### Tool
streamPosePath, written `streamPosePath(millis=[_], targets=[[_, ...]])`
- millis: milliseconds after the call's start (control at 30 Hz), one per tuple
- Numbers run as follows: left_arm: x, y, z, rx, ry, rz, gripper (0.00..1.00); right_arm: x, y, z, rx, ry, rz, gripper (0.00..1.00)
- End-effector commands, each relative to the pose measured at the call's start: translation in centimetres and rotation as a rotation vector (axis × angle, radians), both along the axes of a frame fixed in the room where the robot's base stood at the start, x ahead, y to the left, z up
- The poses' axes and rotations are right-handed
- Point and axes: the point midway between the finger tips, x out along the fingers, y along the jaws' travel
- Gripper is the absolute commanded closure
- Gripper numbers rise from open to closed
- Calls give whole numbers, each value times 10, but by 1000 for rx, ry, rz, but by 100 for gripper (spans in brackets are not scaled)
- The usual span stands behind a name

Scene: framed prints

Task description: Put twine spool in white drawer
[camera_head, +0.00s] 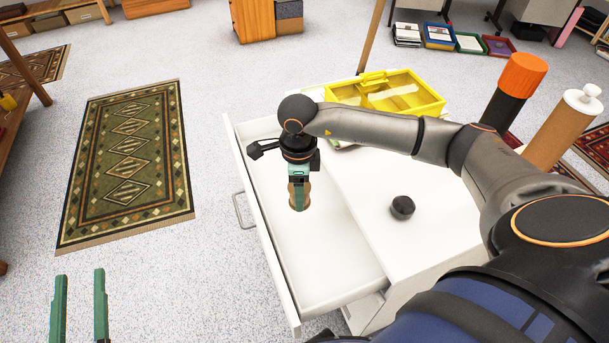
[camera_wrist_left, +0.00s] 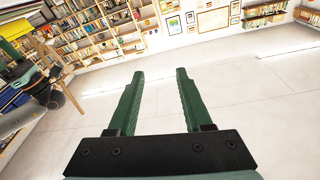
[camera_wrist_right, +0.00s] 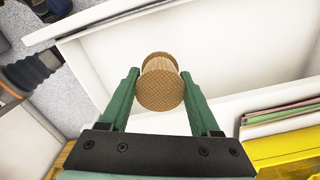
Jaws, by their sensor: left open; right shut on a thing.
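The twine spool (camera_wrist_right: 161,84) is a tan, woven-looking cylinder. My right gripper (camera_wrist_right: 160,95) is shut on it, one finger on each side. In the head view the spool (camera_head: 299,194) hangs below my right gripper (camera_head: 299,180), over the inside of the open white drawer (camera_head: 330,278). The drawer is pulled out to the left of its white cabinet and looks empty. I cannot tell how high the spool is above the drawer floor. My left gripper (camera_head: 79,305) is open and empty at the lower left, away from the drawer; its fingers also show in the left wrist view (camera_wrist_left: 158,100).
An orange-topped dark cylinder (camera_head: 515,85) and a brown cylinder (camera_head: 567,128) stand at the right. A green patterned rug (camera_head: 130,160) lies on the open floor.

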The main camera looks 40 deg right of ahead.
Motion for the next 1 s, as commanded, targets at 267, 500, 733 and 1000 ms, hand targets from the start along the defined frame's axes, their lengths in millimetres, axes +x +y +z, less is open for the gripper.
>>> streamPosePath(millis=[267, 500, 733, 1000], targets=[[-20, -10, 33, 0, -313, -59, 50, 27, -19, -41, 2, -3, -721, 95], [-51, -18, 61, -1, -548, -107, 50, 45, -32, -61, 2, -2, -1280, 95], [-71, -21, 76, -1, -664, -132, 50, 53, -39, -67, 2, 0, -1565, 95], [-74, -22, 68, -12, -674, -143, 50, 53, -39, -99, -2, 3, -1612, 95]])
